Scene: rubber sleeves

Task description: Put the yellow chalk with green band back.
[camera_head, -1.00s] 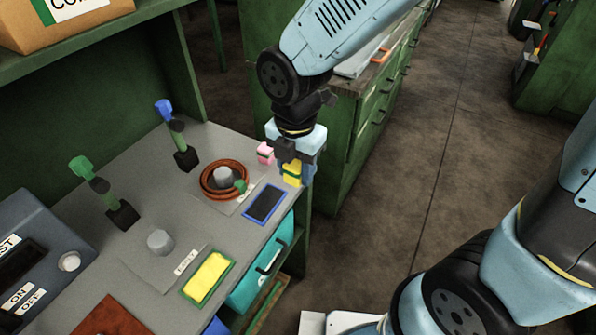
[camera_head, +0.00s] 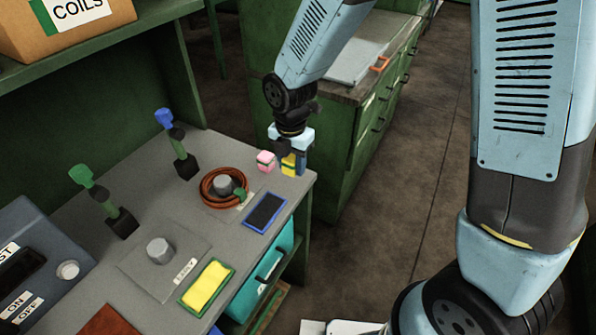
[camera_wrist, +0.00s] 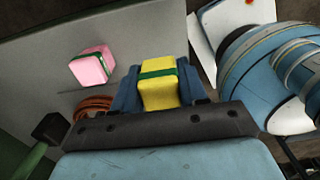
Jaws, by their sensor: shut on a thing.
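The yellow chalk with green band (camera_wrist: 158,86) is a small yellow block with a green stripe around it. My gripper (camera_wrist: 160,88) is shut on it, a blue finger on each side in the wrist view. In the head view, my gripper (camera_head: 291,161) and the yellow chalk (camera_head: 288,164) are at the far right corner of the grey bench top (camera_head: 215,240). I cannot tell whether the chalk touches the bench. A pink block with a green band (camera_head: 265,160) stands just left of the gripper; it also shows in the wrist view (camera_wrist: 92,67).
A blue-framed dark pad (camera_head: 265,212) and a green-framed yellow pad (camera_head: 207,287) lie along the front edge. An orange coil (camera_head: 222,188) rings a grey peg. Blue-topped (camera_head: 177,145) and green-topped (camera_head: 103,200) posts stand behind. Open floor lies right of the bench.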

